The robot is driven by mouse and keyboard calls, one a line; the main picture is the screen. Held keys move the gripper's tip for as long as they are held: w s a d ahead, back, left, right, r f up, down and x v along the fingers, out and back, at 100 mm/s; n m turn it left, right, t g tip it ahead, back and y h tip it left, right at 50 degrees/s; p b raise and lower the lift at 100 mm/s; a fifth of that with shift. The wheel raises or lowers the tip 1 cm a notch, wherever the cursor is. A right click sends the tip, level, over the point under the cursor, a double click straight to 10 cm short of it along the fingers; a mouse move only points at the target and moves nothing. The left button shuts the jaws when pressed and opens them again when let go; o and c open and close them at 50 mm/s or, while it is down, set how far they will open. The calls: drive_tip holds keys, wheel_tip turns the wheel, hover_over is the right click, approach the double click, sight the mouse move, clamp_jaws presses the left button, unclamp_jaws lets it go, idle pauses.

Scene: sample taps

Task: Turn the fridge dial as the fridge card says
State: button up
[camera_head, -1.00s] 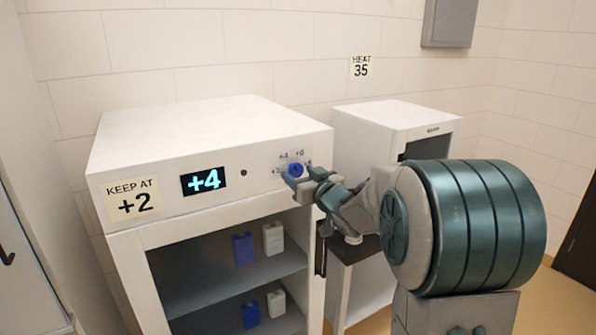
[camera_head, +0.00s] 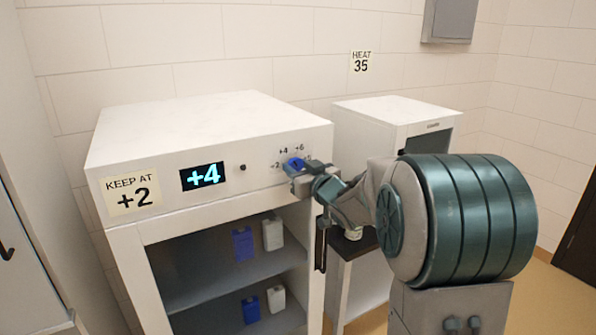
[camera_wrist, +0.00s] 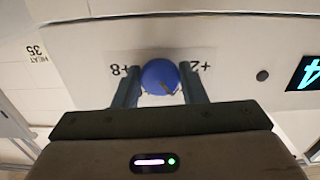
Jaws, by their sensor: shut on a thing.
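The fridge (camera_head: 210,135) is a white cabinet with an open front. Its card (camera_head: 130,194) reads "KEEP AT +2". Its lit display (camera_head: 203,176) reads "+4". The blue fridge dial (camera_head: 293,164) is on the right of the front panel, with marks +2, +4 and +6 visible around it. In the wrist view the dial (camera_wrist: 160,76) sits between my two fingers, with +8 on the left and +2 on the right, upside down. A dark pointer shows on its face. My gripper (camera_wrist: 160,90) is shut on the dial; it also shows in the head view (camera_head: 303,180).
Blue and white containers (camera_head: 243,243) stand on the fridge shelves. A second white cabinet (camera_head: 398,122) stands to the right, with a "HEAT 35" card (camera_head: 361,62) on the wall above. A small dark knob (camera_head: 243,168) lies between display and dial.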

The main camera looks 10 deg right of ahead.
drive_tip(key=n+b, duration=0.2)
drive_tip(key=shift+f+b, duration=0.3)
drive_tip(key=shift+b, duration=0.05)
drive_tip(key=n+b, duration=0.3)
drive_tip(key=shift+b, duration=0.4)
drive_tip(key=n+b, duration=0.2)
drive_tip(key=n, duration=0.1)
drive_tip(key=shift+d+r+n+b, duration=0.1)
drive_tip(key=shift+r+n+b, duration=0.05)
drive_tip(key=shift+n+b, duration=0.25)
drive_tip(key=shift+r+n+b, duration=0.15)
drive_tip(key=shift+n+b, duration=0.6)
drive_tip(key=shift+n, duration=0.55)
drive_tip(key=o, duration=0.9)
drive_tip(key=shift+o, duration=0.2)
